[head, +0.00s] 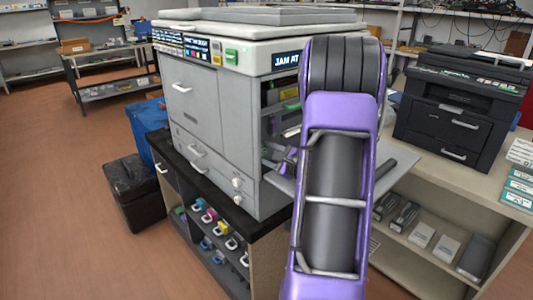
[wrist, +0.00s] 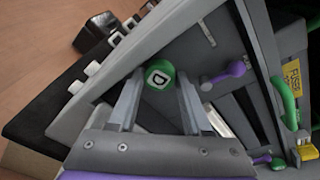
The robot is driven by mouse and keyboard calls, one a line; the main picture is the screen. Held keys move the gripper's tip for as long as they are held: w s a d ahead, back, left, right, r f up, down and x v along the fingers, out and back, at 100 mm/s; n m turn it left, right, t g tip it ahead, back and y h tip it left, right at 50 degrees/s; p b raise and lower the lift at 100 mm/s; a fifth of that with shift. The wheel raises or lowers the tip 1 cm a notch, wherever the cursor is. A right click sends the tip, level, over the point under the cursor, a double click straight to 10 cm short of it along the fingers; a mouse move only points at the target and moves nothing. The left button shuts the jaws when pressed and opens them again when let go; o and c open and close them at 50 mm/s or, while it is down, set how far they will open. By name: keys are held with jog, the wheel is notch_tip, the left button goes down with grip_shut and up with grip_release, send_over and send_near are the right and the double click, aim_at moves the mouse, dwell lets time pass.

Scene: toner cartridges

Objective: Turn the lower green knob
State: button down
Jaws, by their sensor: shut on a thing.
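A round green knob (wrist: 159,74) with a pale face and a dark D-like mark shows in the wrist view, inside the opened side of the grey copier (head: 215,105). My gripper (wrist: 161,78) has one finger on each side of this knob and is shut on it. Which of the copier's green parts is the lower knob is hard to tell from the head view, where my purple arm hides the gripper and the knob.
Near the knob in the wrist view are a purple lever (wrist: 228,72), a green handle (wrist: 285,103) and a yellow part (wrist: 307,152). A black printer (head: 462,105) stands on the right counter. Open floor lies left of a black bin (head: 132,190).

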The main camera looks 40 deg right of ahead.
jog(key=shift+f, duration=0.1)
jog(key=c, duration=0.6)
grip_release()
jog(key=shift+s, duration=0.1)
jog(key=s+r, duration=0.1)
jog(key=s, duration=0.4)
jog(key=s+r, duration=0.1)
jog(key=s, duration=0.5)
jog(key=s+r, duration=0.1)
jog(key=s, duration=0.5)
jog(key=shift+d+p, duration=0.2)
jog(key=shift+p, duration=0.15)
